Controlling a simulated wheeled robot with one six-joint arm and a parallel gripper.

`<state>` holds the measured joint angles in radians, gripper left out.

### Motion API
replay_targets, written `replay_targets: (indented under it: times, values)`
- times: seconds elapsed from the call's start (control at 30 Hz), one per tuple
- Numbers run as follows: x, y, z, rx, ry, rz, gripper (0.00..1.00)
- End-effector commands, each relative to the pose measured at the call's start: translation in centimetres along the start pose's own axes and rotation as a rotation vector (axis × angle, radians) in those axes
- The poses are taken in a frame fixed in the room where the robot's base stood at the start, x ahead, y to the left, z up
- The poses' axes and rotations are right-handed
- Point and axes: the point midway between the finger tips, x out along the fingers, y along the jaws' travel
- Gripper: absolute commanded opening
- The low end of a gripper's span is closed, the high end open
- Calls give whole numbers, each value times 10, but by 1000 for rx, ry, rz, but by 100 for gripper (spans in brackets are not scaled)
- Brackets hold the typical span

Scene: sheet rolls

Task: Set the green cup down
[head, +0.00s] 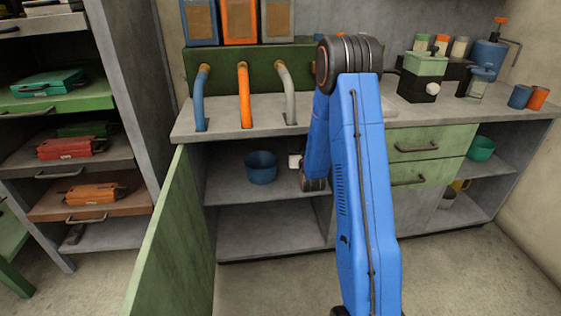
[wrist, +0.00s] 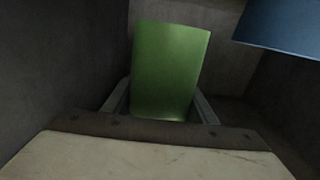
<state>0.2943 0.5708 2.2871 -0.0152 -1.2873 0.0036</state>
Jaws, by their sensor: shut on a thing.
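The green cup (wrist: 170,65) stands out in the middle of the wrist view as a plain green shape, leaning slightly in the picture. My gripper (wrist: 160,108) is shut on it, with one grey finger at each side. Dark grey walls close in around it. Whether the cup's bottom touches a surface cannot be told. In the head view my blue arm reaches into the open lower cabinet, and the held cup is hidden there.
A blue pot (head: 261,168) sits on the cabinet's middle shelf (head: 225,188), left of my arm; a blue surface (wrist: 282,24) shows top right in the wrist view. The open green door (head: 170,245) stands at the left. Bent pipes (head: 244,95) stand on the counter above.

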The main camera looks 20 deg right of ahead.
Motion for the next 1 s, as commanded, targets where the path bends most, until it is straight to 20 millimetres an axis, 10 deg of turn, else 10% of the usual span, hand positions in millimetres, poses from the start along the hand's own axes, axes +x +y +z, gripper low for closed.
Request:
replay_targets:
  times: [1.0]
  values:
    - [0, 0, 85, 0, 2, 0, 22]
